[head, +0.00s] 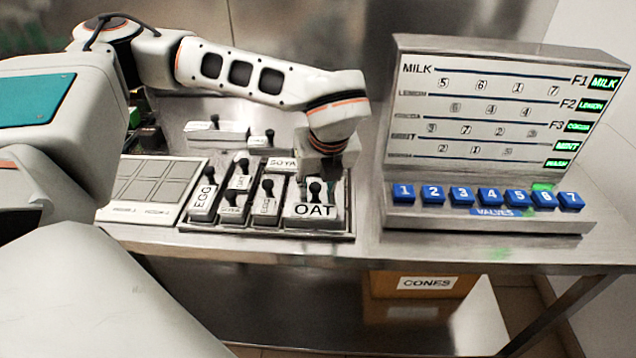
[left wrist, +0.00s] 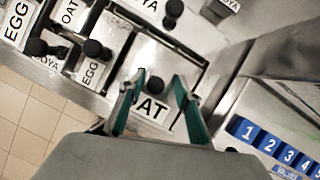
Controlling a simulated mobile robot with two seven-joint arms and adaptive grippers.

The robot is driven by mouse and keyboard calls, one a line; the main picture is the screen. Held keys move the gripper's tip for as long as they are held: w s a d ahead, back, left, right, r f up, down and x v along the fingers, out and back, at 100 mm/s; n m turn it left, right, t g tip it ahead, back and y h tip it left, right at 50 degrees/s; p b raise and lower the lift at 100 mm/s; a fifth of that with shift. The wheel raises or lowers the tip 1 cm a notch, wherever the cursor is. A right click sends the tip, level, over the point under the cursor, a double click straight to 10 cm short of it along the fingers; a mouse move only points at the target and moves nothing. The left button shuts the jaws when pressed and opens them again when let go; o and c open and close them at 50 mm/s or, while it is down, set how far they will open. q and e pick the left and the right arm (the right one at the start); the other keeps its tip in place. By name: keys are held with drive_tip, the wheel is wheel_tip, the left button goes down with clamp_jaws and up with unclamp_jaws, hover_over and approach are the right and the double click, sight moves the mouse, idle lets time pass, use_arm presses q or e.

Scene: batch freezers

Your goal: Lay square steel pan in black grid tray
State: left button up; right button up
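The square steel pan labelled OAT (head: 318,211), with a black knob, is at the right end of the black grid tray (head: 265,236). It also shows in the left wrist view (left wrist: 152,111). I cannot tell whether its base rests fully in the compartment. My left gripper (head: 325,168) is directly over this pan, pointing down. In the left wrist view its two green fingers (left wrist: 156,80) stand apart on either side of the knob, with no clear grip visible. The fingertips are hard to see in the head view. My right gripper is not in view.
Other labelled pans, such as the EGG pan (head: 203,197), fill tray compartments to the left. A pale panel with grey squares (head: 155,190) lies further left. The valve console (head: 490,205) with blue numbered buttons stands to the right. Loose lidded containers (head: 215,132) sit behind.

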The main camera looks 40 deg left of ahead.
use_arm(q)
drive_tip(key=shift+r, duration=0.3)
drive_tip(key=p+v, duration=0.1)
drive_tip(key=v, duration=1)
drive_tip(key=shift+r, duration=0.35)
drive_tip(key=shift+s, duration=0.1)
